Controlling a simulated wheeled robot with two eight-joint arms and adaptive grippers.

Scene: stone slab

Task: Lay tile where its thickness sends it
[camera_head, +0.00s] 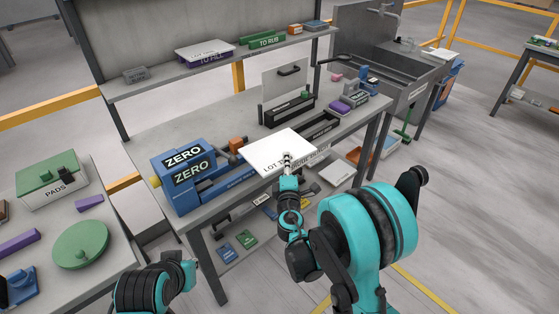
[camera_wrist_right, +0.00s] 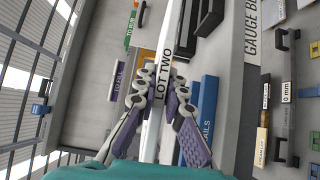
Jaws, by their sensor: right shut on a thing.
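A white tile (camera_head: 268,148) marked "LOT TWO" is held out flat over the front of the grey bench in the head view. My right gripper (camera_head: 287,160) is shut on its near edge. In the right wrist view the tile (camera_wrist_right: 153,125) appears edge-on between the purple-padded fingers of the right gripper (camera_wrist_right: 160,95). On the upper shelf a purple "TO FILL" holder (camera_head: 209,56) bears a white slab, and a green "TO RUB" holder (camera_head: 263,40) stands right of it. My left gripper does not show; only part of that arm is in the head view.
A grey setting block (camera_head: 135,75) sits on the shelf. A sink (camera_head: 385,68) is at back right. A side table (camera_head: 35,255) is at left.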

